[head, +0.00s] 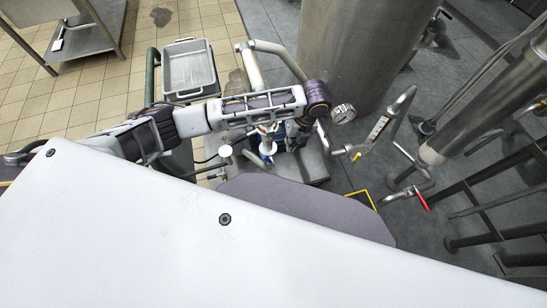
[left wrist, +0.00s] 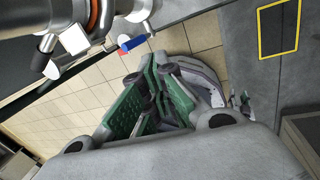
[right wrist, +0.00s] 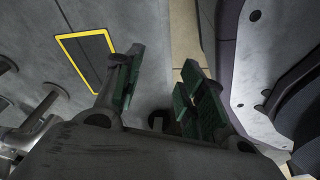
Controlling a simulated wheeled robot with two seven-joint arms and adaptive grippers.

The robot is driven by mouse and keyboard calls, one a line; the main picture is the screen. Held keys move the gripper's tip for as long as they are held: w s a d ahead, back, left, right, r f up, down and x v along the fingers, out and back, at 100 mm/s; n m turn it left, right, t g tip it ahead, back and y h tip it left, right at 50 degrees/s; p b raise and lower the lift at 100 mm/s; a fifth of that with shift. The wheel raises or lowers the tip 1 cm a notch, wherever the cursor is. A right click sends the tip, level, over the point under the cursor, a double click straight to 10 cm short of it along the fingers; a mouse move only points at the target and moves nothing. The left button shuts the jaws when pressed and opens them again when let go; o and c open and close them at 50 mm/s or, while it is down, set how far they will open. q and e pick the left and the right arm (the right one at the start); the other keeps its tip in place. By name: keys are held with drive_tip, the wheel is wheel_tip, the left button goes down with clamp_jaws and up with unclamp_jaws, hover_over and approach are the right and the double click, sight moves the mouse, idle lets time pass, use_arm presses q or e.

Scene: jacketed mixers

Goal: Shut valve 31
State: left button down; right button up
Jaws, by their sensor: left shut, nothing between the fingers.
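No valve number is readable. A valve with a blue lever (head: 266,158) shows below my left forearm in the head view; a blue lever also shows at the top of the left wrist view (left wrist: 131,43), beside white and steel fittings. A yellow-handled valve (head: 356,156) and a red-levered valve (head: 422,199) are further right. My left gripper (left wrist: 154,64) is shut and empty, its green-padded fingers together, below and apart from the blue lever in that view. In the head view it is mostly hidden under my arm. My right gripper (right wrist: 163,66) is open and empty over the floor.
A large steel vessel (head: 362,50) stands behind the pipework with a pressure gauge (head: 343,113). A grey tray (head: 190,72) is at the back left. Vertical pipes and dark railings crowd the right. A yellow-outlined dark floor panel (right wrist: 88,58) lies beside my right gripper.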

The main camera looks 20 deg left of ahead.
use_arm(q)
drive_tip(key=shift+f, duration=0.1)
drive_tip(key=b, duration=0.2)
approach(269, 160)
drive_tip(key=d+f, duration=0.3)
drive_tip(key=f, duration=0.2)
drive_tip(key=shift+s+a+f, duration=0.2)
drive_tip(key=shift+a+f, duration=0.2)
drive_tip(key=shift+a, duration=0.35)
drive_tip(key=shift+s+a+f, duration=0.15)
drive_tip(key=shift+a+f, duration=0.3)
drive_tip(key=shift+a, duration=0.35)
use_arm(e)
drive_tip(key=w+a+r, duration=0.3)
drive_tip(key=r, duration=0.1)
drive_tip(key=shift+w, duration=0.4)
use_arm(q)
drive_tip(key=shift+s+a+p, duration=0.3)
drive_tip(key=shift+a+p, duration=0.15)
drive_tip(key=shift+p, duration=0.8)
use_arm(e)
drive_tip(key=s+d+f, duration=0.3)
drive_tip(key=s+f, duration=0.1)
drive_tip(key=shift+s+d, duration=0.3)
